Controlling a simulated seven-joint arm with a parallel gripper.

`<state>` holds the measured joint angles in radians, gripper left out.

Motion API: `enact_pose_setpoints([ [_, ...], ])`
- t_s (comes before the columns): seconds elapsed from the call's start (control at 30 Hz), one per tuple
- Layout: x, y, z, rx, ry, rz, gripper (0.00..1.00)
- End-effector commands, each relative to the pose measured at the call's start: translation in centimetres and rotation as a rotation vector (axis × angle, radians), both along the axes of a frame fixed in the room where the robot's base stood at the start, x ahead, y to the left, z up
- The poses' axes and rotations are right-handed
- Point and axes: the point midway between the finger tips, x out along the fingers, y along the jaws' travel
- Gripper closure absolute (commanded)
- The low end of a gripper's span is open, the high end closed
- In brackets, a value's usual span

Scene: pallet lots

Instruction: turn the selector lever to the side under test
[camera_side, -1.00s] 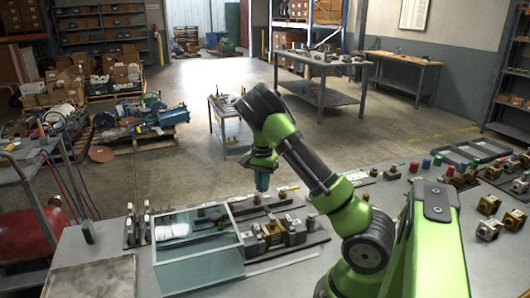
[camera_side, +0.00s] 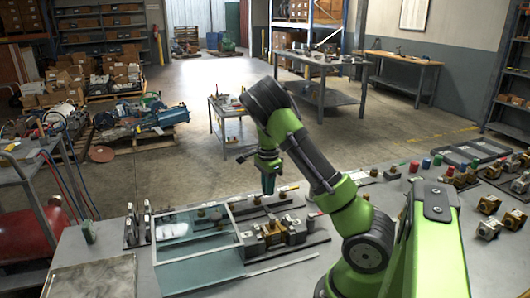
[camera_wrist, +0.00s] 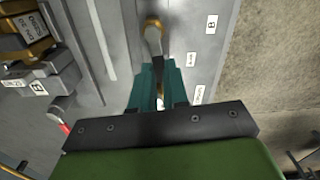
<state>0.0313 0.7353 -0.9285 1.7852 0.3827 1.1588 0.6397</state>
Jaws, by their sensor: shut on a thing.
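My gripper (camera_side: 267,191) points down over the far part of the bench in the side view. In the wrist view, the teal fingers of my gripper (camera_wrist: 159,90) are closed around the near end of a lever (camera_wrist: 153,38) with a brass-coloured rounded top. The lever stands on a grey plate with white labels, one reading B (camera_wrist: 211,24). The part of the lever between the fingers is mostly hidden. In the side view the lever is too small to make out behind the fingers.
A clear-sided box (camera_side: 238,262) stands left of a fixture with grey and brass blocks (camera_side: 273,235). In the wrist view, grey and brass blocks (camera_wrist: 30,45) and a red-tipped part (camera_wrist: 64,129) lie left. Small parts line the right bench.

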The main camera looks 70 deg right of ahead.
Motion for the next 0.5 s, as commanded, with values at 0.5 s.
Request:
enact_pose_setpoints([
  [0.5, -0.50, 0.43, 0.07, 0.000, -0.001, -0.169, 1.00],
])
